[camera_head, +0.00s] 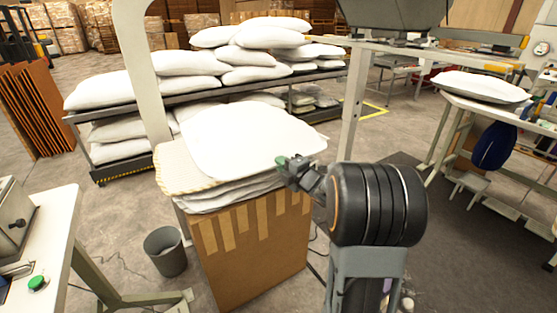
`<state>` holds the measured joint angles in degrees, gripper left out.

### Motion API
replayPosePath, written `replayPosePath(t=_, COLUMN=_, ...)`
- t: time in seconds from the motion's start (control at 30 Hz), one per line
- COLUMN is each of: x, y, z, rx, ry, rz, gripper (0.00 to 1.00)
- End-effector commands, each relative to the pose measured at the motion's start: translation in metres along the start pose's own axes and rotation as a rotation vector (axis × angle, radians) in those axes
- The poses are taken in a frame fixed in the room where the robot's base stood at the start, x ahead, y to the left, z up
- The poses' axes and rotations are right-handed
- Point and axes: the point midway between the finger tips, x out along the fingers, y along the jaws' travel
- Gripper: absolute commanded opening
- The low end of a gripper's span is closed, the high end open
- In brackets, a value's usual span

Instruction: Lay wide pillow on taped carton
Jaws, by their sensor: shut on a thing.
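The taped carton (245,250) is a tall brown box with strips of tape down from its top edge. It stands in the middle of the view. A stack of flat pillows or covers (195,200) lies on its top. A wide white pillow (245,140) lies over this stack, level and broad. My gripper (290,168) is at the front right edge of the white pillow and is shut on that edge. The fingertips are small and partly hidden by the pillow's edge. I cannot tell whether the pillow's full weight rests on the stack.
A rack (130,105) full of white pillows stands behind. A pale upright frame (145,75) rises just behind the carton. A grey bin (165,252) is at the carton's left. A table (50,225) is front left; a bench (500,108) with another pillow (480,86) is right.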

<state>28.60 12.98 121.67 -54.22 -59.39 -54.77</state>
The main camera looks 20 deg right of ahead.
Motion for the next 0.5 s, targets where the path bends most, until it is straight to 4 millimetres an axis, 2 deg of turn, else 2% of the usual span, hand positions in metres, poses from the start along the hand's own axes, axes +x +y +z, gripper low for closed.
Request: replayPosePath(t=0.5, x=0.032, y=-0.047, z=0.002, rx=-0.003, ry=0.006, rz=0.009, gripper=0.0)
